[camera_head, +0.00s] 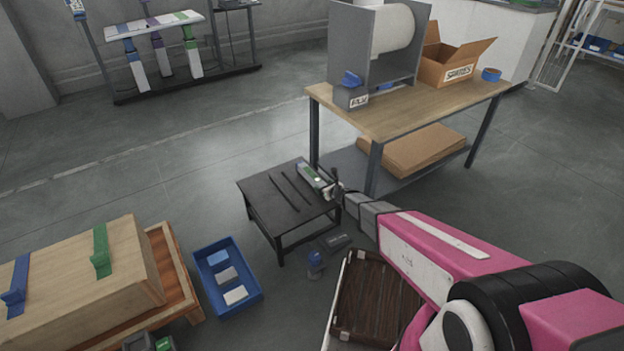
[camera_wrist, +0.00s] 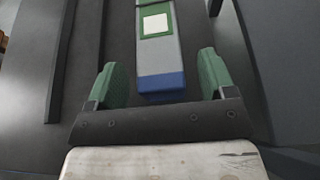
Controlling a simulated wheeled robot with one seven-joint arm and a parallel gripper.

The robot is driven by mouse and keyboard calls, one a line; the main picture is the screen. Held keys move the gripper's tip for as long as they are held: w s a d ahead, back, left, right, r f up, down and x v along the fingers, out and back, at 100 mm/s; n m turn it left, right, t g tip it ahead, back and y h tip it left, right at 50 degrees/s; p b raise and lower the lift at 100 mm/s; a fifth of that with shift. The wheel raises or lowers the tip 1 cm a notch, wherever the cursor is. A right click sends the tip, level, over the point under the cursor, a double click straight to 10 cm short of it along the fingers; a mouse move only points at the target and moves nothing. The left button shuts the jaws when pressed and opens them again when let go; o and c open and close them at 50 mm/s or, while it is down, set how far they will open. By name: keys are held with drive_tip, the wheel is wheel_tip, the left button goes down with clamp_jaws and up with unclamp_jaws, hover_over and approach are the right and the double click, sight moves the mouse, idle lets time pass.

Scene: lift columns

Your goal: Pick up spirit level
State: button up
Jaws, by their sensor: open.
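The spirit level (camera_head: 311,176) seems to be the long narrow green and pale piece on the small black table, by its right edge. In the wrist view the spirit level (camera_wrist: 160,55) is grey with a blue near end and a green panel bearing a whitish square. My gripper (camera_head: 333,187) is over the table's right side, close to the level. In the wrist view my gripper (camera_wrist: 161,72) is open, its green fingers on either side of the level's blue end, with gaps at both sides. I cannot tell the height between them.
Two thin dark bars (camera_head: 283,191) lie on the black table (camera_head: 262,190), left of the level. A wooden workbench (camera_head: 400,118) stands close behind. A blue bin (camera_head: 206,282) and a wooden crate (camera_head: 135,250) are on the floor at left. Small items lie below the table's front.

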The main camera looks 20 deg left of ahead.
drive_tip(key=shift+x, duration=0.95)
drive_tip(key=c, duration=1.1)
drive_tip(key=shift+r, duration=0.15)
